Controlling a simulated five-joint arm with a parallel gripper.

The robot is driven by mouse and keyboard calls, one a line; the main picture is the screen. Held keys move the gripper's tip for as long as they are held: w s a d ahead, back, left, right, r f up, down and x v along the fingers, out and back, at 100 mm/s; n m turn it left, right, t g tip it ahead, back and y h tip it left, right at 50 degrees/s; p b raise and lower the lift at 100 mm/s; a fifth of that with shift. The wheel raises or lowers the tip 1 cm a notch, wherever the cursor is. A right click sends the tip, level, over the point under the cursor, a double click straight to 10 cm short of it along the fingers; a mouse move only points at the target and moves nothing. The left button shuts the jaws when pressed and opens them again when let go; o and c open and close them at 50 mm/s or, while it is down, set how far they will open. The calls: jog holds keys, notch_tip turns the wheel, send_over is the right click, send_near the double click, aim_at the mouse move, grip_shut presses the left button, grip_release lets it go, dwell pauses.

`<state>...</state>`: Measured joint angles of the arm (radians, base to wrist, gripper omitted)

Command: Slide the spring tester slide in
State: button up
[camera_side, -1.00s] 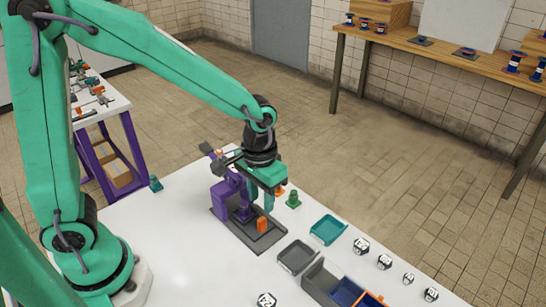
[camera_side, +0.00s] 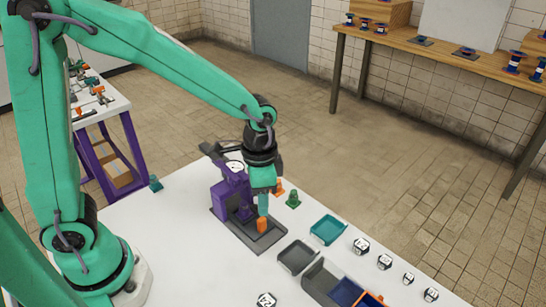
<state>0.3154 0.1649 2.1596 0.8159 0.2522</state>
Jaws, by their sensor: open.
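The spring tester (camera_side: 228,197) is a purple upright stand with a dial on top, fixed to a dark grey base plate (camera_side: 262,240) on the white table. A small orange block (camera_side: 262,225), perhaps the handle of the slide, stands on the base plate in front of the purple stand. My gripper (camera_side: 263,209) points down just above the orange block, to the right of the purple stand. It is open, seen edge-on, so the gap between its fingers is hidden. I cannot tell whether it touches the block.
A green piece (camera_side: 293,199) and an orange piece (camera_side: 278,187) stand behind the gripper. A teal tray (camera_side: 328,230), a grey tray (camera_side: 296,256) and a divided bin (camera_side: 322,280) lie to the right. Several numbered dice, one here (camera_side: 361,246), lie beyond. The table's left front is clear.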

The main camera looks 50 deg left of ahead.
aim_at(261, 219)
jog(key=m, duration=0.5)
jog(key=shift+m, duration=0.3)
jog(key=m, duration=0.5)
jog(key=shift+m, duration=0.4)
jog(key=shift+f, duration=0.15)
jog(key=shift+f, duration=3.8)
grip_shut()
